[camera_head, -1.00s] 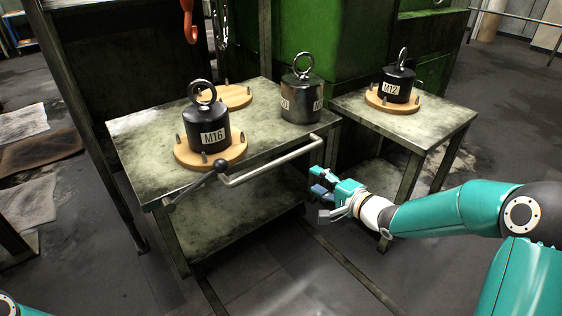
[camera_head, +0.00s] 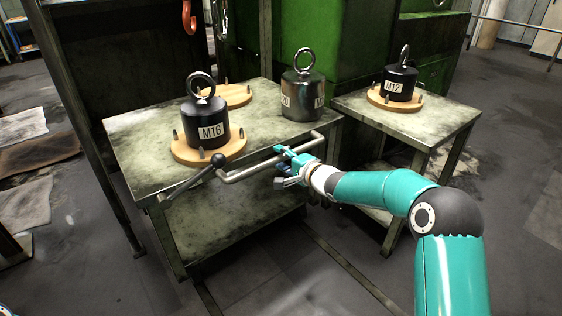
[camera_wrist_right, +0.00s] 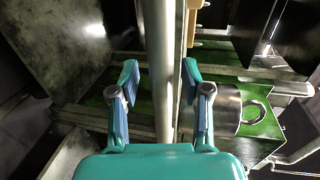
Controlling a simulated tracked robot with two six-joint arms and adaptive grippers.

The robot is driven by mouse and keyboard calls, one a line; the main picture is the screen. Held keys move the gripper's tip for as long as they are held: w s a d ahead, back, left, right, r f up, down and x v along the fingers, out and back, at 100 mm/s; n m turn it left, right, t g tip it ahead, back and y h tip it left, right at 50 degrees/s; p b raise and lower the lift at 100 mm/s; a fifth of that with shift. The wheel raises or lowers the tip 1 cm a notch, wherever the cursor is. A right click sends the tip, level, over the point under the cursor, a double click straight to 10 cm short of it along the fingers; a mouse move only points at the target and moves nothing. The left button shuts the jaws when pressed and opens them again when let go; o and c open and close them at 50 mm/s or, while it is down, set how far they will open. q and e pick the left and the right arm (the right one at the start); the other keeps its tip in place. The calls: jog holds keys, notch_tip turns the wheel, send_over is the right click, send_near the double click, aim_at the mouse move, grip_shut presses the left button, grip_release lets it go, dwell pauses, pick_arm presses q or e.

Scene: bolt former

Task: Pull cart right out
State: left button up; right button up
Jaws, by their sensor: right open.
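The cart (camera_head: 130,150) is a worn metal table with a lower shelf, near the middle of the head view. A pale bar handle (camera_head: 248,171) runs along its front edge, with a black-knobbed lever (camera_head: 217,160) at its left end. My right gripper (camera_head: 284,153) is at the right part of this handle. In the right wrist view the handle bar (camera_wrist_right: 159,50) runs between the two fingers of my right gripper (camera_wrist_right: 160,75). The fingers are open, with gaps to the bar on both sides. My left gripper is not in view.
A black M16 weight (camera_head: 206,122) on a wooden disc and a steel weight (camera_head: 302,97) stand on the cart. A second table (camera_head: 440,120) at right bears a black M12 weight (camera_head: 399,82). A green machine (camera_head: 340,40) stands behind. The floor in front is clear.

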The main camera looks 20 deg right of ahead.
jog(key=shift+w, duration=0.15)
grip_shut()
jog(key=shift+f, duration=0.1)
dwell(0.4)
